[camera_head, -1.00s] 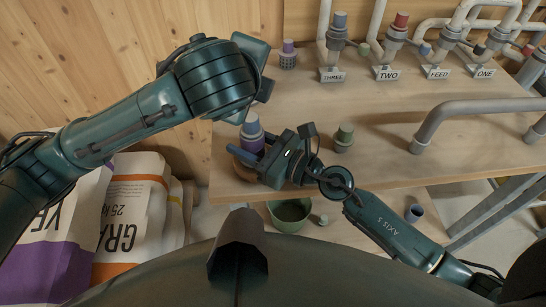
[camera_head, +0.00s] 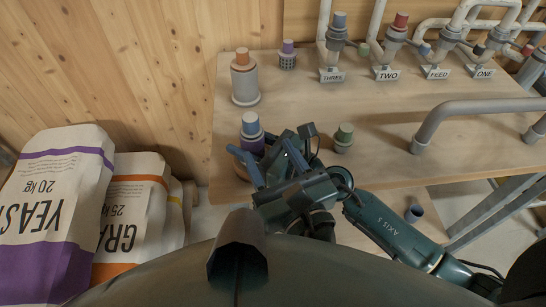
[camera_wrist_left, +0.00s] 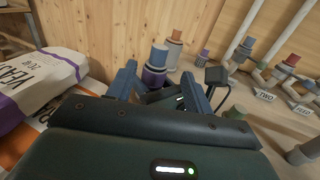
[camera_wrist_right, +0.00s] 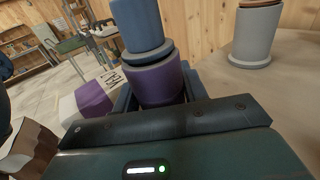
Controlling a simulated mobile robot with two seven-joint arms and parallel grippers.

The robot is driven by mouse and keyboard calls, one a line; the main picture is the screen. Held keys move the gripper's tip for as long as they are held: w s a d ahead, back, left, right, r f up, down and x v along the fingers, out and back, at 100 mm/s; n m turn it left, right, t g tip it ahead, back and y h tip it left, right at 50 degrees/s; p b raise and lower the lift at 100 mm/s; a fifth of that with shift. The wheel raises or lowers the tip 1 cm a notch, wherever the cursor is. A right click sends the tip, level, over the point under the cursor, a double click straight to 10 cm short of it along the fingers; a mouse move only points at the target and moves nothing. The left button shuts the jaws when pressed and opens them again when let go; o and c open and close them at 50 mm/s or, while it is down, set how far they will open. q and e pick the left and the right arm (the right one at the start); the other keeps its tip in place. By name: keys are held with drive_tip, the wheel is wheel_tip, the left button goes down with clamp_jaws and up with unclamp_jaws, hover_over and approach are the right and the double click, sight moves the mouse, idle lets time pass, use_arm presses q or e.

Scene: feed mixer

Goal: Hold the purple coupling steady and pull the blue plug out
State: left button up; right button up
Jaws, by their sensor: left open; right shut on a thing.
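The purple coupling (camera_head: 254,145) stands upright near the table's left front corner, with the blue plug (camera_head: 250,123) seated in its top. In the right wrist view my right gripper (camera_wrist_right: 157,95) is shut around the purple coupling (camera_wrist_right: 156,83), below the blue plug (camera_wrist_right: 138,25). My left gripper (camera_head: 266,152) is open and empty, in front of the coupling and partly covering my right gripper in the head view. In the left wrist view the coupling (camera_wrist_left: 154,76) and blue plug (camera_wrist_left: 158,56) appear beyond and between its spread fingers.
A grey cylinder with an orange top (camera_head: 244,80) and a small purple-topped fitting (camera_head: 288,56) stand behind. A green-topped fitting (camera_head: 344,138) stands to the right. Labelled pipes line the back; a grey pipe rail (camera_head: 470,108) is at right. Sacks (camera_head: 60,200) stand left.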

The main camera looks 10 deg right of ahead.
sight(247, 114)
use_arm(q)
drive_tip(key=x, duration=1.2)
drive_tip(key=shift+f, duration=0.1)
drive_tip(key=shift+s, duration=0.1)
clamp_jaws()
idle(0.4)
